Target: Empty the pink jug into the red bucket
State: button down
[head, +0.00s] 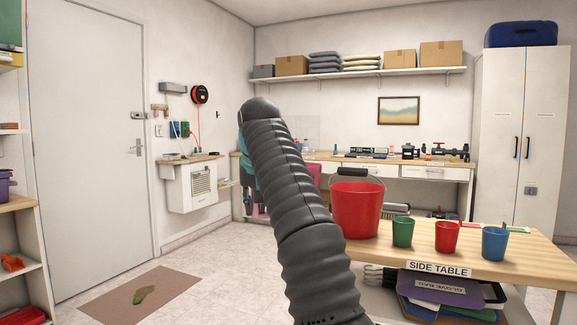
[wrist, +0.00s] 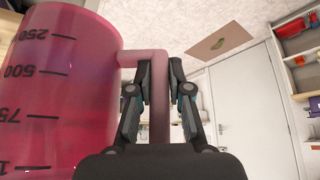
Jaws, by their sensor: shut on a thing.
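The pink jug (wrist: 62,90) is large at the left of the wrist view, see-through, with dark volume marks. The marks and the room both appear upside down there, so the jug is about upright. My gripper (wrist: 160,70) is shut on the jug's handle, one finger on each side. In the head view only a pink part of the jug (head: 314,174) shows past my arm, and my gripper is hidden. How much the jug holds is unclear. The red bucket (head: 356,212) stands upright on the side table, its handle raised. Its inside bottom is hidden.
The side table (head: 464,250) also bears a green cup (head: 403,232), a red cup (head: 446,237) and a blue cup (head: 495,244), right of the bucket. A workbench (head: 385,172) with pipe parts stands behind. The floor at left is open, with a brown mat (head: 115,300).

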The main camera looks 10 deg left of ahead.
jog(key=shift+r, duration=0.1)
jog(key=shift+s+d+r, duration=0.35)
jog(key=shift+s+r, duration=0.2)
jog(key=shift+r, duration=0.05)
jog(key=shift+s+d+r, duration=0.1)
jog(key=shift+s, duration=0.05)
dwell(0.3)
jog(key=shift+s+d+r+m, duration=0.3)
jog(key=shift+s+d+r, duration=0.1)
jog(key=shift+r, duration=0.15)
jog(key=shift+s+r, duration=0.1)
jog(key=shift+r, duration=0.05)
jog(key=shift+s+d+r+m+h, duration=0.3)
jog(key=shift+s+d+r, duration=0.45)
jog(key=shift+s+r, duration=0.1)
jog(key=shift+s+d+r, duration=0.2)
jog(key=shift+s+d+r+m, duration=0.3)
jog(key=shift+s+d+r, duration=0.15)
jog(key=shift+s+r, duration=0.05)
